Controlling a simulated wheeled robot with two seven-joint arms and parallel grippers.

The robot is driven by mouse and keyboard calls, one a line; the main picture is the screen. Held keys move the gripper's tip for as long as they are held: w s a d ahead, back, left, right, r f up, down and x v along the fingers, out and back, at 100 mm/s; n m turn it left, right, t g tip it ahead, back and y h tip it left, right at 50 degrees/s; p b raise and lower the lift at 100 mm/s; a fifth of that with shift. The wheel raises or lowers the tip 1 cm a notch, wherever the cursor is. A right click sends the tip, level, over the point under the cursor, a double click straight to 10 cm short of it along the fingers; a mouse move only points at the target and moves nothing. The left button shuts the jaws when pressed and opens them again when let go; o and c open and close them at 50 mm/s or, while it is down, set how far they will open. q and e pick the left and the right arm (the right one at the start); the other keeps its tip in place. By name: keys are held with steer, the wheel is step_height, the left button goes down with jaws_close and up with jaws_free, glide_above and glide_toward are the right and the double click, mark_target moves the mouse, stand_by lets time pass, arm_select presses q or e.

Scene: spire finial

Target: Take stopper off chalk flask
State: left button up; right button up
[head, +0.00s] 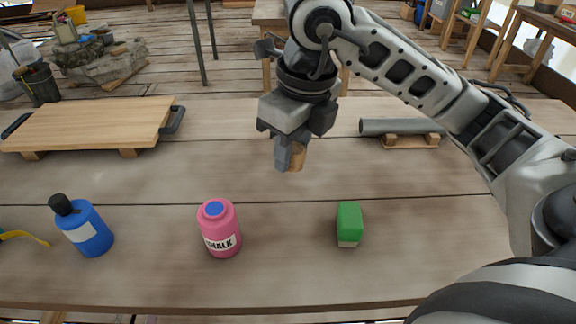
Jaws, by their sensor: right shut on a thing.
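The pink chalk flask (220,232), with a white "CHALK" label, stands upright on the wooden table, left of the middle. Its round top shows blue, with no stopper on it. My right gripper (291,158) is above the table, up and to the right of the flask in the picture. It is shut on a tan, cork-like stopper (297,157), which is partly hidden by the fingers. The stopper is clear of the flask. My left gripper is not in view.
A blue bottle with a black cap (88,228) stands at the left, near a yellow strip (28,237). A green block (349,222) is right of the flask. A cutting board (90,124) lies at the back left, a grey tube (400,126) on a wooden rest at the back right.

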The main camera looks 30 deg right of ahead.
steer(key=shift+d+m, duration=0.15)
steer(key=shift+m, duration=0.15)
steer(key=w+d+f, duration=0.8)
steer(key=w, duration=0.1)
steer(key=shift+w+d+f, duration=0.5)
steer(key=shift+d+f, duration=0.05)
steer(key=shift+f, duration=0.1)
step_height(320, 180, down, 3)
steer(key=shift+w+d+f, duration=0.1)
steer(key=shift+w+f, duration=0.05)
steer(key=shift+f, duration=0.05)
